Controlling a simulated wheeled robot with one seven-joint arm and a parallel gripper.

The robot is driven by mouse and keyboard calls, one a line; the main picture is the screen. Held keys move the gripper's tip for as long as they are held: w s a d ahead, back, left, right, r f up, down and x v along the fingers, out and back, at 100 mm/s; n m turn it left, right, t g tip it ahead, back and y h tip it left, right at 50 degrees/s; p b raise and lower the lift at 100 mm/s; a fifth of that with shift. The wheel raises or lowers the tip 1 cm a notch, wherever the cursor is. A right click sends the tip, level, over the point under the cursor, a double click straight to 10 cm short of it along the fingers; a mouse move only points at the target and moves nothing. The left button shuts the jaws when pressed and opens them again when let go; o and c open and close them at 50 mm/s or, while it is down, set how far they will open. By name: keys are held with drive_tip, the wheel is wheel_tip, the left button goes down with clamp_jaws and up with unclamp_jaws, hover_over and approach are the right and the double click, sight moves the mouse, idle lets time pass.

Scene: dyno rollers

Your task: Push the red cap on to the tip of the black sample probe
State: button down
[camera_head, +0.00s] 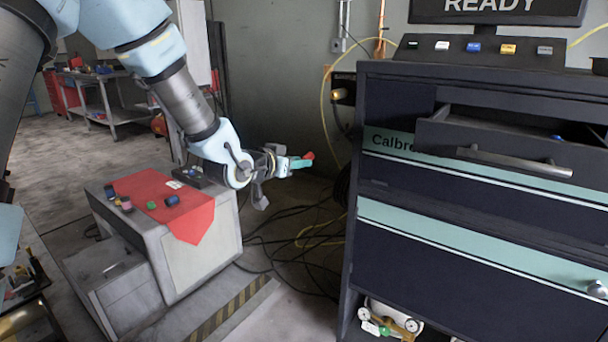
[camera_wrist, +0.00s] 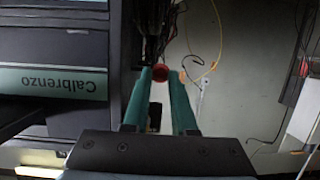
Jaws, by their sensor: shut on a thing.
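The red cap (camera_head: 308,156) sits at the fingertips of my gripper (camera_head: 298,162), in the air between the low cabinet with the red cloth and the dark Calbrenzo cabinet. In the wrist view the cap (camera_wrist: 160,72) is between the two teal fingertips (camera_wrist: 160,75), with its round end showing. The gripper is shut on it. I cannot pick out the black sample probe for certain in either view. Dark cables and shapes lie beyond the cap in the wrist view, too unclear to name.
The Calbrenzo cabinet (camera_head: 475,215) stands right, its top drawer (camera_head: 510,145) open. A red cloth (camera_head: 190,222) with several small coloured pieces covers part of the low grey cabinet (camera_head: 205,265). Cables (camera_head: 300,240) lie on the floor between. A black wall box (camera_head: 343,88) has a yellow cable.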

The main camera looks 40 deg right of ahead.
drive_tip(key=d+r+p, duration=0.1)
drive_tip(key=d+p, duration=0.1)
drive_tip(key=d, duration=0.5)
drive_tip(key=shift+w+r, duration=0.2)
drive_tip(key=shift+r, duration=0.15)
drive_tip(key=shift+a, duration=0.1)
idle(0.7)
drive_tip(key=shift+w+d+r+b, duration=0.1)
drive_tip(key=shift+d+b, duration=0.25)
drive_tip(key=shift+d, duration=0.1)
drive_tip(key=shift+w+d+r+b, duration=0.1)
drive_tip(key=shift+d+b, duration=0.25)
drive_tip(key=shift+d, duration=0.1)
idle(1.6)
drive_tip(key=c, duration=0.6)
unclamp_jaws()
drive_tip(key=shift+c, duration=0.2)
